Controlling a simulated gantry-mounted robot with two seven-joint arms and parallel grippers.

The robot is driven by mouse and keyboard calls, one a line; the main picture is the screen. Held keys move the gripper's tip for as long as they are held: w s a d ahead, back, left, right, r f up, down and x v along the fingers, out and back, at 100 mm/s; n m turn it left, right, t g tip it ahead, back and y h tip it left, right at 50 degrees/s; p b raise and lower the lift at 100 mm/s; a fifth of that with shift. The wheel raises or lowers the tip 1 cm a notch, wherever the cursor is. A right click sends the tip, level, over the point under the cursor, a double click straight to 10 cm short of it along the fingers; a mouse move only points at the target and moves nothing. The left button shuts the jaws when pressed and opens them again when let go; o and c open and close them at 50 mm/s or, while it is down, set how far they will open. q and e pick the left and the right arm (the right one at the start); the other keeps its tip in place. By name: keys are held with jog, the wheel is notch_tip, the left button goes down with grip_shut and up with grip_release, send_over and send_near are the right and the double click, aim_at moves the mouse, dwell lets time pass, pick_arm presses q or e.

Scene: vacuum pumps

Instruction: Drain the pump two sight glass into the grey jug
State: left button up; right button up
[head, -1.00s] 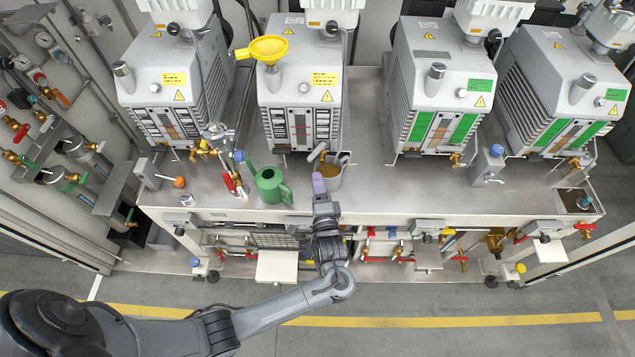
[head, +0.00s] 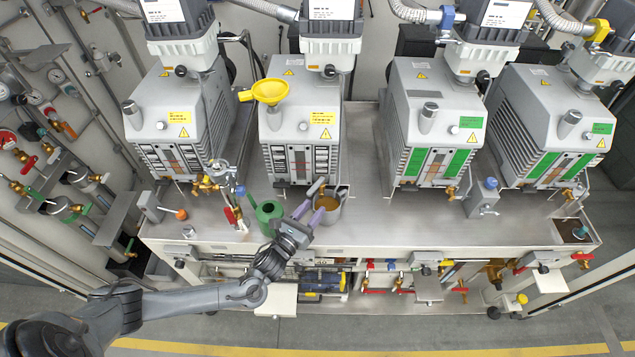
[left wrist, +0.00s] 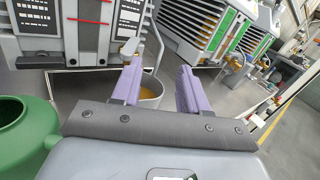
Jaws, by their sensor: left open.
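The second pump from the left (head: 299,115), with a yellow funnel on top, stands at the back of the steel bench. A narrow reddish-brown strip (head: 300,160) shows on its front; its level cannot be read. The grey jug (head: 334,216) stands upright on the bench below this pump, with amber liquid inside. A small drain fitting with a pale lever (head: 314,187) is over the jug's mouth. My left gripper (head: 311,209) is open and empty, just left of the jug. In the left wrist view the jug (left wrist: 152,92) shows beyond and between the purple fingers (left wrist: 156,85).
A green watering can (head: 267,214) stands close to my left gripper, on its left. Brass valves with a red handle (head: 232,214) are further left. Other pumps stand left and right. The bench front (head: 400,235) right of the jug is clear.

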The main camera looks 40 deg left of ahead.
pick_arm(q)
jog(key=m, duration=0.2)
send_near(316, 185)
jog(key=shift+g+h, duration=0.3)
jog(key=w, duration=0.6)
jog(key=w+b, duration=0.1)
jog(key=w, duration=0.3)
jog(key=shift+a+r, duration=0.25)
jog(key=shift+a, duration=0.05)
grip_shut()
